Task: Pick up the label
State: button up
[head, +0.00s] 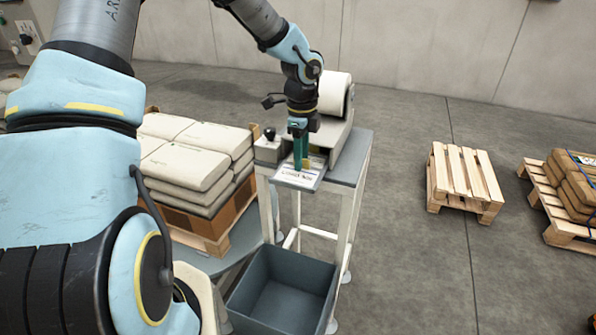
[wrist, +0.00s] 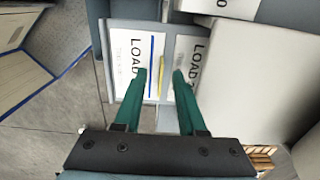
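A white label (head: 297,178) printed with dark text lies at the front edge of the label printer stand in the head view. In the wrist view the label (wrist: 123,62) shows "LOAD" and a blue stripe. My gripper (wrist: 160,75) has its two green fingers spread, with a clear gap and nothing seen held between the tips. The left fingertip overlaps the label's blue-striped side; I cannot tell if it touches. In the head view my gripper (head: 300,160) points down just behind the label. A second "LOAD" print (wrist: 187,62) shows by the right finger.
The printer (head: 335,95) with a large white roll stands behind my gripper. A grey bin (head: 282,290) is below the stand. Stacked white sacks (head: 185,160) stand to the left. An empty pallet (head: 463,180) and a pallet with brown sacks (head: 575,180) are right, with bare floor between.

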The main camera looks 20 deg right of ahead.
jog(key=shift+c, duration=0.2)
grip_shut()
dwell(0.4)
